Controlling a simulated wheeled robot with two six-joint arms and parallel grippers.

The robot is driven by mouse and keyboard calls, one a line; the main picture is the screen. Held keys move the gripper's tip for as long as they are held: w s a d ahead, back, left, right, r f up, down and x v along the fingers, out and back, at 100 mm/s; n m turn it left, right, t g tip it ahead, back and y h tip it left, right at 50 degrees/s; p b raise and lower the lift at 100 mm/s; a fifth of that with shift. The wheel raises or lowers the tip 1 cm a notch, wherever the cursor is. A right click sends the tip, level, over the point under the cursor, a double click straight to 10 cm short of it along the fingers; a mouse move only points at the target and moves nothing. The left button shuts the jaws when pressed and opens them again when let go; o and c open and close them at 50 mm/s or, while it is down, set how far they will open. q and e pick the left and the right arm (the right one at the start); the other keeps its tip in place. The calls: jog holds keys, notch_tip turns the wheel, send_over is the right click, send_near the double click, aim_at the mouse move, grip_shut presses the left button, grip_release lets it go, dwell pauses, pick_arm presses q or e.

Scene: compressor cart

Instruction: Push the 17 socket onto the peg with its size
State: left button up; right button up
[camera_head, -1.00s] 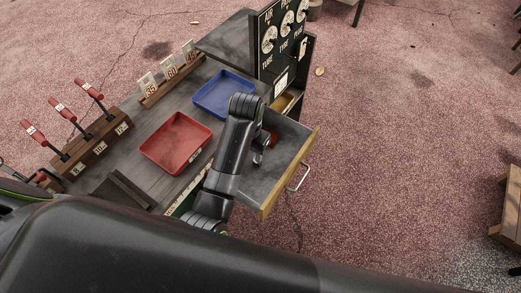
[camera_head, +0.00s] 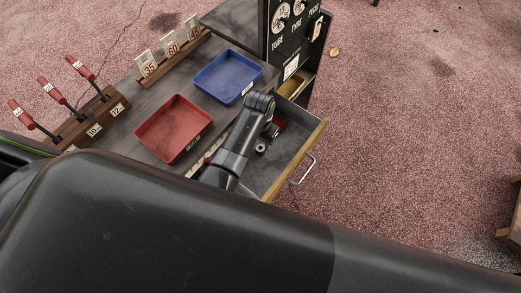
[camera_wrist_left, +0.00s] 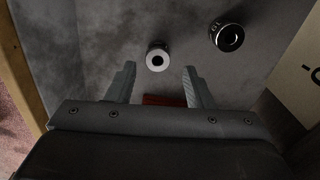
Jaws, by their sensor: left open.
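My left gripper (camera_head: 268,136) reaches down into the open drawer (camera_head: 312,140) of the cart. In the left wrist view its two fingers (camera_wrist_left: 159,72) are apart with nothing between them. A small bright-ended socket (camera_wrist_left: 157,58) is on the grey drawer floor just past the fingertips, roughly centred between them. It seems to be the ring-like piece beside the gripper in the head view (camera_head: 261,148). A larger dark socket (camera_wrist_left: 227,37) with an unreadable mark is to its right. I cannot read a 17 on either. No sized peg can be made out. The right gripper is out of view.
A reddish block (camera_wrist_left: 165,100) lies in the drawer, partly behind the gripper. A gauge panel (camera_head: 293,35) stands behind the drawer.

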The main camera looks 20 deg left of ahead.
aim_at(259, 148)
pick_arm(q)
jog(key=shift+w+f+b, duration=0.1)
jog(key=shift+f+b, duration=0.6)
jog(key=shift+f, duration=2.25)
jog(key=shift+r, duration=0.1)
jog(key=c, duration=1)
jog(key=shift+o, duration=0.2)
